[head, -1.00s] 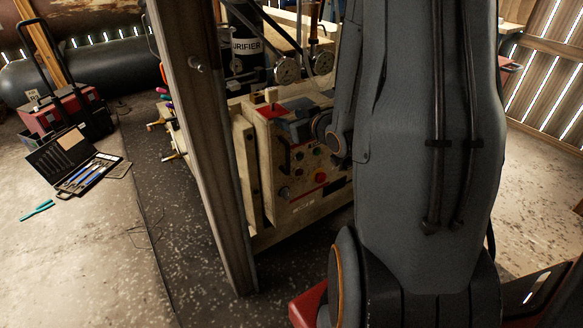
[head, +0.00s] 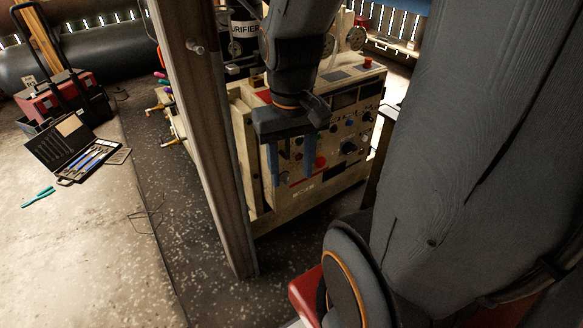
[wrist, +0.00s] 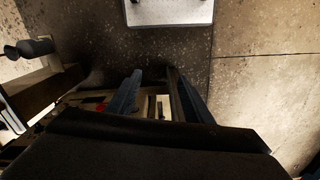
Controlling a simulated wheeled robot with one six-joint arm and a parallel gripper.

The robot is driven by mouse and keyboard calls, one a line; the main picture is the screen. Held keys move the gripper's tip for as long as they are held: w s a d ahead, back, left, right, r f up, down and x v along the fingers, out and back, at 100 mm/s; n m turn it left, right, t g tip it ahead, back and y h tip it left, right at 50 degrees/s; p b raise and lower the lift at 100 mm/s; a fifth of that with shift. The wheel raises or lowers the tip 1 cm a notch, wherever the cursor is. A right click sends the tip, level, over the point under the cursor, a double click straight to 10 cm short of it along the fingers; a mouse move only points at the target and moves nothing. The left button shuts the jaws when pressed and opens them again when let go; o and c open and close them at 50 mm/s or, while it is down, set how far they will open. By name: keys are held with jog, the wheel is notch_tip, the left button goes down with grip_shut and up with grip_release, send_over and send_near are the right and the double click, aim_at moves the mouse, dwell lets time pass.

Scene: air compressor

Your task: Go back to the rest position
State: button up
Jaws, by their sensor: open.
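My gripper (head: 292,160) hangs with its two blue fingers pointing down in front of the cream compressor panel (head: 345,150) in the head view. The fingers are apart and nothing shows between them. In the wrist view the fingers (wrist: 152,92) also stand apart, with part of a cream machine showing behind them. The panel carries knobs, a dark display and a red button on its top. My gripper hides the left part of the panel. I cannot tell how far the fingers are from the panel.
A wooden post (head: 205,140) stands left of my gripper. A purifier cylinder (head: 243,35) is behind. The dark floor before the post is clear.

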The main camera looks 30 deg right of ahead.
jog(key=a+r+n+p, duration=0.2)
jog(key=a+r+p, duration=0.1)
jog(key=a+p, duration=0.2)
jog(key=shift+s+a+r+p, duration=0.15)
jog(key=shift+a+r+p, duration=0.15)
jog(key=shift+a, duration=0.25)
dwell(0.7)
